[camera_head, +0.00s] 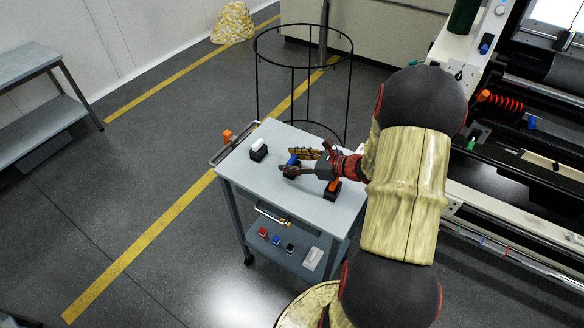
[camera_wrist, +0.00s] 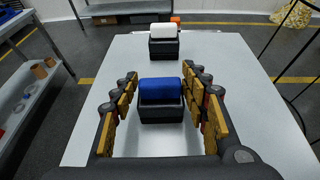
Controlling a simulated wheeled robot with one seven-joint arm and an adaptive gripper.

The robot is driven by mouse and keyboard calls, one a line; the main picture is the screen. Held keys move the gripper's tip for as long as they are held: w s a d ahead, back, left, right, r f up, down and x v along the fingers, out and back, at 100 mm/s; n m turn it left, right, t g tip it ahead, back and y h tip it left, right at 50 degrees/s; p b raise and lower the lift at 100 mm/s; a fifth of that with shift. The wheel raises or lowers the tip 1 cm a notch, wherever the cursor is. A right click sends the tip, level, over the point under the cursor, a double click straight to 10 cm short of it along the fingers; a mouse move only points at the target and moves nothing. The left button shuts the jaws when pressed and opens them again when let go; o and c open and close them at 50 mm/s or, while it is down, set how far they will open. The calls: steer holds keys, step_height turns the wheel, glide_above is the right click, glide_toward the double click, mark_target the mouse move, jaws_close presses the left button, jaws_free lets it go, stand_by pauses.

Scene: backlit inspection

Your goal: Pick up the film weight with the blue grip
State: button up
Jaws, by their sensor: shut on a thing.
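The film weight with the blue grip (camera_head: 293,160) is a dark block with a blue roller-like top, upright on the grey cart top (camera_head: 262,185). In the wrist view the blue-grip weight (camera_wrist: 161,110) sits between the two fingers of my gripper (camera_head: 300,163). My gripper is shut on it, one finger on each side. Its base appears on or very close to the cart top; a lift cannot be told. A similar weight with a white grip (camera_head: 258,149) stands farther left, and farther ahead in the wrist view (camera_wrist: 164,42). A weight with an orange grip (camera_head: 334,187) stands beside my wrist.
The cart's lower shelf holds small red, blue and black items (camera_head: 276,240) and a pale flat piece (camera_head: 312,258). An orange object (camera_head: 227,135) is at the cart's handle. A black wire ring stand (camera_head: 303,30) is behind the cart. A large machine (camera_head: 520,205) stands at right.

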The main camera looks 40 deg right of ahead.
steer(key=c, duration=0.4)
steer(key=shift+c, duration=0.2)
steer(key=shift+r, duration=0.15)
